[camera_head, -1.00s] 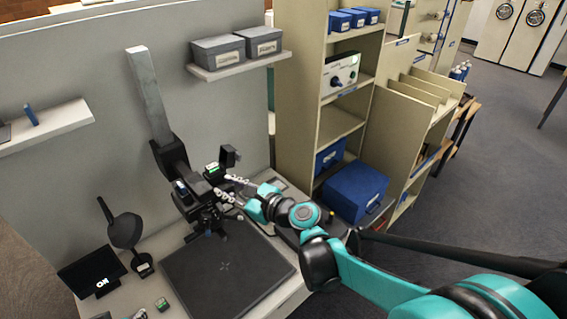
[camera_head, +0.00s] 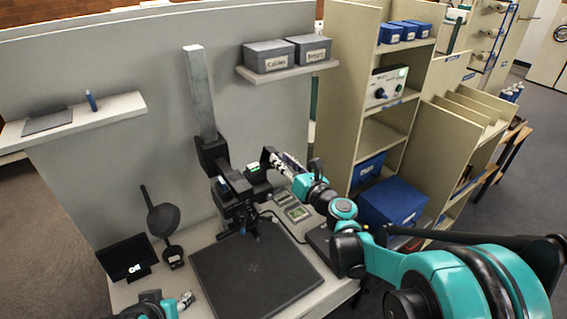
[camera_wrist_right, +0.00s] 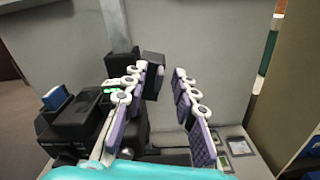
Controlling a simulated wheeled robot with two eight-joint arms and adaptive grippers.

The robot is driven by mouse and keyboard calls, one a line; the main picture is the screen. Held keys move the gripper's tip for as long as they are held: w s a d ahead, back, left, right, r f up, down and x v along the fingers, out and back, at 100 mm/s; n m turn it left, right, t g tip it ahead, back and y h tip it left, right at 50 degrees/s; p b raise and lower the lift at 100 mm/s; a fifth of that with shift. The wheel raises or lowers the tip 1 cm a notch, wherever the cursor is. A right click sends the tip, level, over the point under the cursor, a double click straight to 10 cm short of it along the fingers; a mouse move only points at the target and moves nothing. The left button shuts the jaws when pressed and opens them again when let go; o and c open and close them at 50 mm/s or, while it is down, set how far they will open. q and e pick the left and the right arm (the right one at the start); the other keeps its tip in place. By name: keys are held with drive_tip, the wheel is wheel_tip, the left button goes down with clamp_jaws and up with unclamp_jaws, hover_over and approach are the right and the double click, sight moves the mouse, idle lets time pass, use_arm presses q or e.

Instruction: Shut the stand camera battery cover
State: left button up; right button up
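The black stand camera (camera_head: 238,192) sits on its column above the dark baseboard. A green-lit battery part (camera_head: 254,168) shows on its side, also in the wrist view (camera_wrist_right: 112,89). A black upright block (camera_wrist_right: 153,75), apparently the open battery cover, stands to the right of the green part. My right gripper (camera_head: 280,160) is beside the camera's right side. In the wrist view the right gripper's fingers (camera_wrist_right: 163,80) are apart, with the block beyond and close to the left finger; contact is unclear. My left gripper (camera_head: 185,299) shows only partly at the bottom edge.
The baseboard (camera_head: 255,276) is clear. A small screen (camera_head: 127,258) and a dark paddle-shaped item (camera_head: 164,219) stand to its left. Small flat items (camera_head: 297,212) lie behind its right side. A shelf with grey boxes (camera_head: 268,56) hangs above; a tall shelf unit (camera_head: 345,80) stands right.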

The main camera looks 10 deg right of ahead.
clamp_jaws()
